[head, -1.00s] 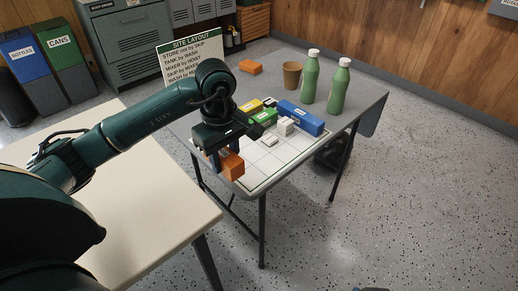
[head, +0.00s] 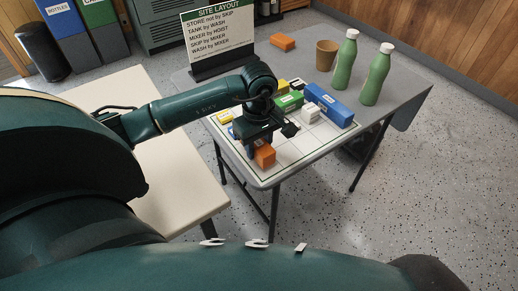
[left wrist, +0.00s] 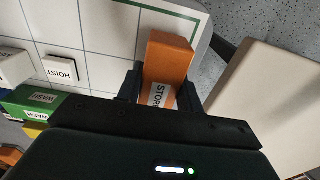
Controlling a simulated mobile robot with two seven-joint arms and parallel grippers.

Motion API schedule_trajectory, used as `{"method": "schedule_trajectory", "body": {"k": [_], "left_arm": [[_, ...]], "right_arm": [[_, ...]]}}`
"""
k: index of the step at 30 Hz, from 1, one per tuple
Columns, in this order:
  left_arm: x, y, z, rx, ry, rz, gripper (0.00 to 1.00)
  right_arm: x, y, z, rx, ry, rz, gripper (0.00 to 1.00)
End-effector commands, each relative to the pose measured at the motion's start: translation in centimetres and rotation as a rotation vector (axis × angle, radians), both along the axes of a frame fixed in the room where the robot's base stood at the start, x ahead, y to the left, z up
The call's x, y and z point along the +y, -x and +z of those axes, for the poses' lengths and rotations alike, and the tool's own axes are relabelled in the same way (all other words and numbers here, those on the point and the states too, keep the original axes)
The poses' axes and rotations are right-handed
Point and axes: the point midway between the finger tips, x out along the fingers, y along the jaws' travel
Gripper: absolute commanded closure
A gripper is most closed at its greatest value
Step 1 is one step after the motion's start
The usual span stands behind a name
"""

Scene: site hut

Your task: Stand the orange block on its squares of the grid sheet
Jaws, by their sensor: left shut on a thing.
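The orange block (head: 265,157), labelled STORE, is gripped by my left gripper (head: 257,145) over the near left part of the grid sheet (head: 289,152). In the left wrist view, the orange block (left wrist: 170,58) sits between the two dark fingers of my left gripper (left wrist: 161,88), its label towards the palm. The grid sheet (left wrist: 110,40) shows beside it, with its green border line close to the block. I cannot tell whether the block touches the sheet. My right gripper is not in view.
A green block (head: 289,102), a blue block (head: 331,105), a white block (head: 310,114) and yellow pieces stand on the sheet. Behind are another orange block (head: 282,41), a brown cup (head: 326,55), two green bottles (head: 345,60) and the layout sign (head: 219,42). A cream table (head: 150,150) is at left.

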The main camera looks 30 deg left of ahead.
Motion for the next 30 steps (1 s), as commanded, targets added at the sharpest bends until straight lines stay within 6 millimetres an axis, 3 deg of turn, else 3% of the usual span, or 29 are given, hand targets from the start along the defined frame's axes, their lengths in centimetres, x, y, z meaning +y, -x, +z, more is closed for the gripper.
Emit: {"method": "schedule_trajectory", "body": {"k": [3, 14, 15, 22, 30], "left_arm": [[0.0, 0.1, -1.6, 0.002, 0.001, 0.001, 0.90], [0.0, 0.0, -2.2, 0.000, -0.001, 0.000, 0.90], [0.0, 0.0, -2.1, 0.001, 0.000, 0.000, 0.61], [0.0, 0.0, -2.0, 0.001, 0.000, 0.000, 0.43], [0.0, 0.0, -1.9, 0.001, 0.000, 0.000, 0.42]], "right_arm": [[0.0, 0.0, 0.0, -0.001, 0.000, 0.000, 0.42], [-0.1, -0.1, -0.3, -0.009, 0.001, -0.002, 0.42], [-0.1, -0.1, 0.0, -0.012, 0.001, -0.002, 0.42], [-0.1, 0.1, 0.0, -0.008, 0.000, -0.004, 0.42], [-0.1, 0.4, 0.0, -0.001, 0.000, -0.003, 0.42]]}}
